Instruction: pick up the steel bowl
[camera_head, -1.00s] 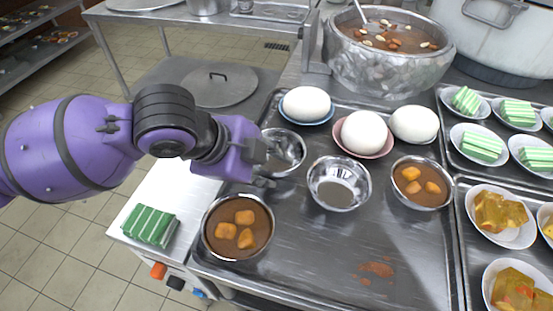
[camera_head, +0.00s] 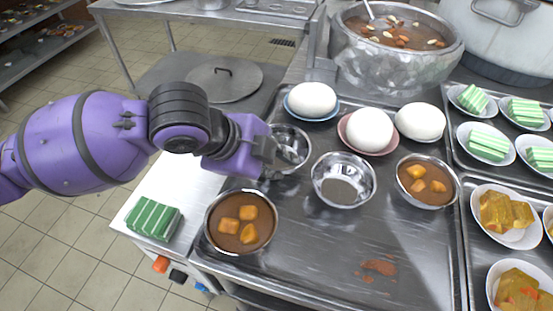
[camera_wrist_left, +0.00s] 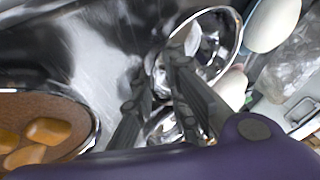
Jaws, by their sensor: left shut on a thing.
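The steel bowl (camera_head: 291,147) is empty and shiny, on the tray left of a second empty steel bowl (camera_head: 343,180). My left gripper (camera_head: 276,160) is at its near left side, and my gripper and wrist hide part of the bowl. In the left wrist view the fingers (camera_wrist_left: 160,75) reach the near rim of the steel bowl (camera_wrist_left: 215,38) and are shut on it. The second bowl shows partly behind the fingers there (camera_wrist_left: 160,124). I cannot tell whether the held bowl is clear of the tray. My right gripper is not in view.
A soup bowl (camera_head: 240,222) stands close in front of my gripper, another (camera_head: 426,181) to the right. White eggs on plates (camera_head: 312,98) stand just behind the bowl. A large stockpot (camera_head: 396,62) is at the back. The tray's front middle (camera_head: 320,250) is mostly clear.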

